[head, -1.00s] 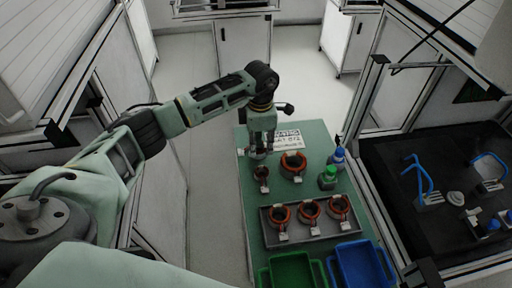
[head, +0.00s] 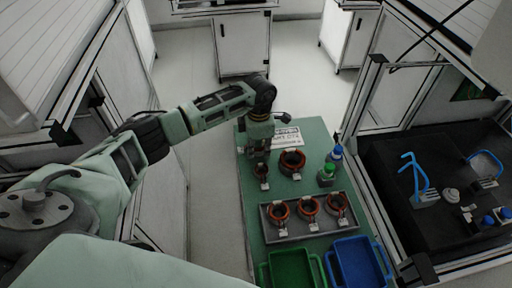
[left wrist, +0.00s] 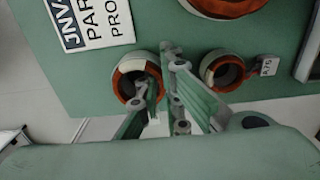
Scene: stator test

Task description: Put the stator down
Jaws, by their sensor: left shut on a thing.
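My left gripper (head: 258,155) is over the far left part of the green table (head: 310,133). In the left wrist view its fingers (left wrist: 160,85) are closed on the wall of an orange and grey stator (left wrist: 127,72), one finger inside the ring. In the head view this stator is mostly hidden by the gripper. I cannot tell whether it touches the table. A second small stator (head: 262,170) with a tag stands just in front; it also shows in the left wrist view (left wrist: 222,70). A larger stator (head: 292,161) stands to the right. My right gripper is not in view.
A white printed sign (head: 286,138) lies behind the gripper. A grey tray (head: 292,235) with three stators is nearer, with a green bin (head: 290,270) and a blue bin (head: 354,262) at the front. Green (head: 326,173) and blue-capped (head: 336,154) bottles stand right.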

